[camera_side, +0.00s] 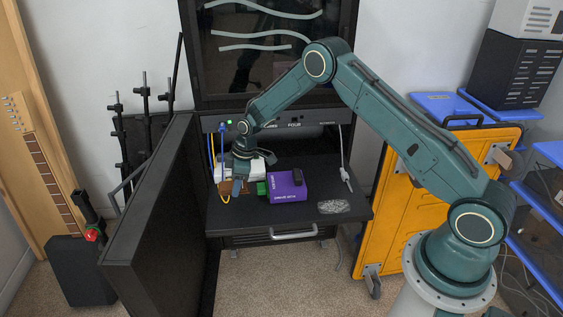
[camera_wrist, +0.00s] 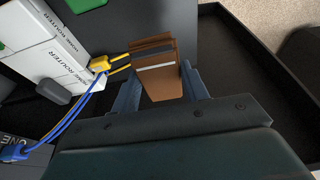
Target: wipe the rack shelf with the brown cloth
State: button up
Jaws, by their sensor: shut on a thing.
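The brown cloth (camera_side: 229,187) is at the left part of the black rack shelf (camera_side: 245,218), below my gripper (camera_side: 239,178) in the side view. In the wrist view the cloth (camera_wrist: 162,87) looks folded and sits between the two fingers of my gripper (camera_wrist: 158,75), which is shut on it. A dark band and a pale band cross the cloth there. I cannot tell whether the cloth touches the shelf. The shelf also shows as a dark surface in the wrist view (camera_wrist: 220,60).
A white router (camera_wrist: 60,62) is close beside the cloth, with yellow and blue cables (camera_wrist: 98,80) near my left finger. A purple box (camera_side: 289,187) with a green connector stands mid-shelf. A grey mesh-like item (camera_side: 334,207) lies at the front right. An open rack door (camera_side: 155,220) stands left.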

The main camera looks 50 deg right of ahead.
jog(key=shift+f, duration=1.05)
jog(key=o, duration=1)
jog(key=shift+c, duration=0.2)
jog(key=shift+f, duration=3.35)
jog(key=c, duration=1.1)
jog(key=shift+c, duration=0.2)
